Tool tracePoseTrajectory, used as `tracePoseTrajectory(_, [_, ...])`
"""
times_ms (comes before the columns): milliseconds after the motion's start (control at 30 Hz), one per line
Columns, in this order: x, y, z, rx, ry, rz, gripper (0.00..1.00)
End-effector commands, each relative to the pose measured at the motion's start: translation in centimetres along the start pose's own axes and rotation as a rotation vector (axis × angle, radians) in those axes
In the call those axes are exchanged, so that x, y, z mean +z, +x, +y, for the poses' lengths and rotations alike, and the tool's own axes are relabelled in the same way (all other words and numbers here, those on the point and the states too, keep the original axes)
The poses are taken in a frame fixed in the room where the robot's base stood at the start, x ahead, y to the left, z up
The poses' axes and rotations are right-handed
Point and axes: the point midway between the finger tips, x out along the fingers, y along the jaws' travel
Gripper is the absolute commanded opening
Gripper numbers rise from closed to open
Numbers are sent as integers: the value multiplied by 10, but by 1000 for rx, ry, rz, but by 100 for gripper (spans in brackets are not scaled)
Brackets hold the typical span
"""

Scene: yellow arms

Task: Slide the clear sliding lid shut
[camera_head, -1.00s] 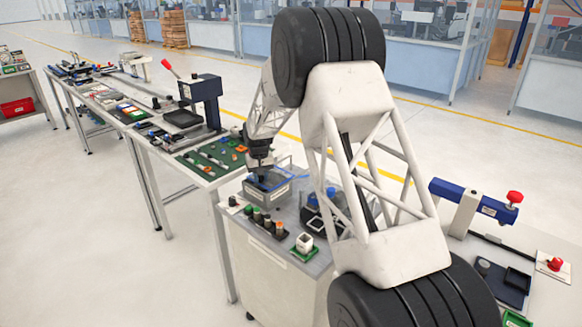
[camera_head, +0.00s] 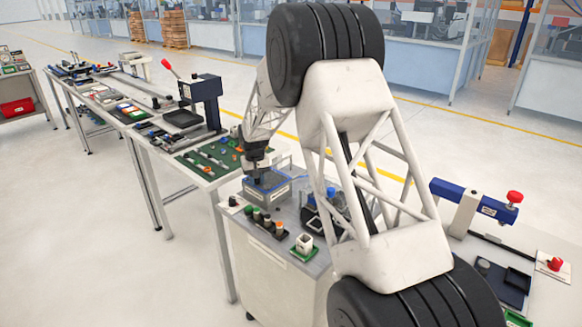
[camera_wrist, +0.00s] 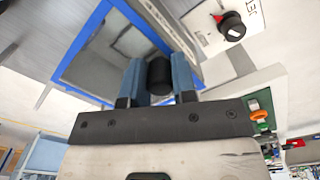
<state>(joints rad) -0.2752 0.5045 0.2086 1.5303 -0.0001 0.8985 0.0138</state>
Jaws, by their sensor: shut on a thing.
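The grey box (camera_head: 279,196) with a blue-edged top stands on the bench in the head view, left of my arm's large link. The clear lid (camera_wrist: 98,50) shows in the wrist view as a see-through grey panel by blue edges. My gripper (camera_wrist: 158,76) has its two blue-grey fingers on either side of the black knob (camera_wrist: 159,70) and is shut on it. In the head view my gripper (camera_head: 256,176) points down over the left part of the box top. The fingertips and knob are too small there to make out.
Several small capped parts (camera_head: 266,222) stand in front of the box. A white cube on a green tray (camera_head: 304,244) is nearby. A dark holder with blue parts (camera_head: 318,212) is right of the box, partly hidden by my arm. A green mat (camera_head: 213,157) lies on the left bench.

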Motion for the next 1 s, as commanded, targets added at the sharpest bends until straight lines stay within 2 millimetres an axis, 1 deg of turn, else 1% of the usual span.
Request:
tracePoseTrajectory(233, [2,1,-4,0,-1,-2,17])
tracePoseTrajectory(400, [3,0,-6,0,-1,-2,25])
tracePoseTrajectory(600, [3,0,-7,-1,-1,-1,26])
tracePoseTrajectory(633, [3,0,-7,-1,-1,-1,39])
tracePoseTrajectory(667, [3,0,-7,-1,-1,-1,44])
tracePoseTrajectory(1000, [2,-1,-6,0,0,0,45])
